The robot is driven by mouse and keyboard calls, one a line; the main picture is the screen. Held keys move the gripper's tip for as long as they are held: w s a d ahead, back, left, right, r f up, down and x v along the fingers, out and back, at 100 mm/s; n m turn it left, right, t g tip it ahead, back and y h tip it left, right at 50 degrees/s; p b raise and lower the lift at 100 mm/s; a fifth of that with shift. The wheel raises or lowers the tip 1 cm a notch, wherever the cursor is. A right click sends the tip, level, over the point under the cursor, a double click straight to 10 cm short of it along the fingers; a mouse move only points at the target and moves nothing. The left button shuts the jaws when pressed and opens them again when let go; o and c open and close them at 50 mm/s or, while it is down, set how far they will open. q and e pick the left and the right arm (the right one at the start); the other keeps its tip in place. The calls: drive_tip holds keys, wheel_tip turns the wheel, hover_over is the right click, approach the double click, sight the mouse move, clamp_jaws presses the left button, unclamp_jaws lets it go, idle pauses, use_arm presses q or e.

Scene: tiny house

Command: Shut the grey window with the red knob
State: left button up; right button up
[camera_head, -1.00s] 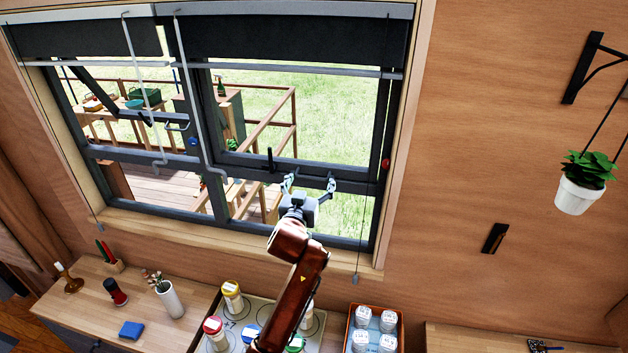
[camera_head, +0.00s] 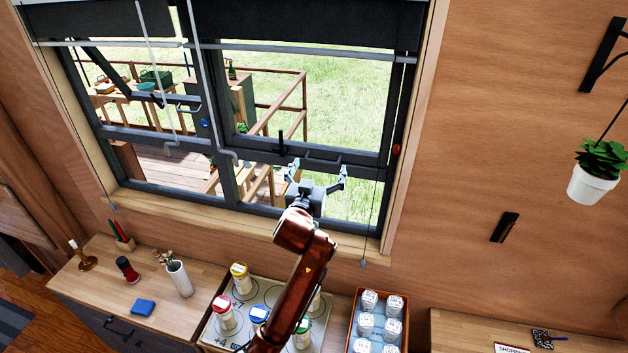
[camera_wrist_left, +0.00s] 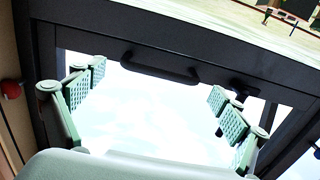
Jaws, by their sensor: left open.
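The grey window with the red knob is the right one; its dark sash rail (camera_head: 350,168) runs well above the bottom of the frame, with outdoor view showing below it. The red knob (camera_head: 396,150) is on the right side of the frame and also shows at the left edge of the wrist view (camera_wrist_left: 12,89). A dark bar handle (camera_head: 322,155) sits on the rail; in the wrist view the handle (camera_wrist_left: 160,67) lies ahead, between the fingers. My left gripper (camera_head: 318,174) is open and empty, just below the handle, apparently not touching it. My right gripper is out of view.
A left window with a blue knob (camera_head: 204,123) adjoins. Below are a counter (camera_head: 205,310) with jars, a vase (camera_head: 180,279) and a blue sponge (camera_head: 143,307), and an orange crate (camera_head: 379,292) of jars. A hanging plant (camera_head: 596,172) is at the right.

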use_arm(q)
drive_tip(key=s+a, duration=0.1)
drive_tip(key=s, duration=0.8)
drive_tip(key=shift+s+a, duration=0.2)
drive_tip(key=shift+a, duration=0.2)
